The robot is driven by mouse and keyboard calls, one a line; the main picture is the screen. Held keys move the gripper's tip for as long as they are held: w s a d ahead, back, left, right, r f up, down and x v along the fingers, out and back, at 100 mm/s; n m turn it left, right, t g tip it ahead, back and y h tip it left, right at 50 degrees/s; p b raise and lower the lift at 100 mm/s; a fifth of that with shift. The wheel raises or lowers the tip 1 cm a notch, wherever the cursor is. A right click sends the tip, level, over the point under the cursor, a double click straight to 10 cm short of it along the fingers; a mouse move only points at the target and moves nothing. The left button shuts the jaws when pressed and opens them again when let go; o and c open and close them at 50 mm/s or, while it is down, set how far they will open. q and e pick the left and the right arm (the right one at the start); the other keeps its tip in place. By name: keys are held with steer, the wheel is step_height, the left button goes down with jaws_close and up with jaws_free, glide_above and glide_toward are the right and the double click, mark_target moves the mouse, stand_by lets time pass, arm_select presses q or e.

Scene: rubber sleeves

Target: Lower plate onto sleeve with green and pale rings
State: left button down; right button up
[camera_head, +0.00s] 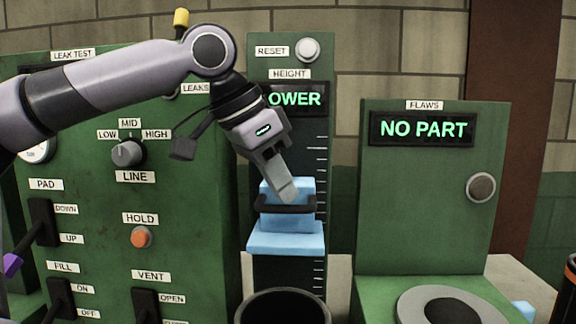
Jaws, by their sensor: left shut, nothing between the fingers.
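The plate is a light blue slide (286,239) with a block on top and a black handle (300,209), on the front of a green column marked with a height scale. My left gripper (288,190) is shut and empty. Its fingertips overlap the blue block just above the handle; I cannot tell if they touch it. A black, open-topped cylinder (283,309) stands below the plate, with a visible gap, and is cut off by the bottom edge. No green or pale rings show on it. My right gripper is out of view.
The column's display (297,97) reads "OWER", its left end hidden by my gripper. A green leak-test panel (185,225) with levers and a dial stands left. A flaws stand (420,220) reading "NO PART" stands right, with a grey ring (410,305) at its base.

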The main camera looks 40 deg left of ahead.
mark_target(291, 252)
arm_select(q)
steer(key=shift+f+b, duration=1.35)
steer(key=shift+f, duration=2.8)
steer(key=shift+r, duration=0.1)
step_height(291, 252, up, 6)
steer(key=p, duration=0.8)
steer(key=shift+r, duration=1.05)
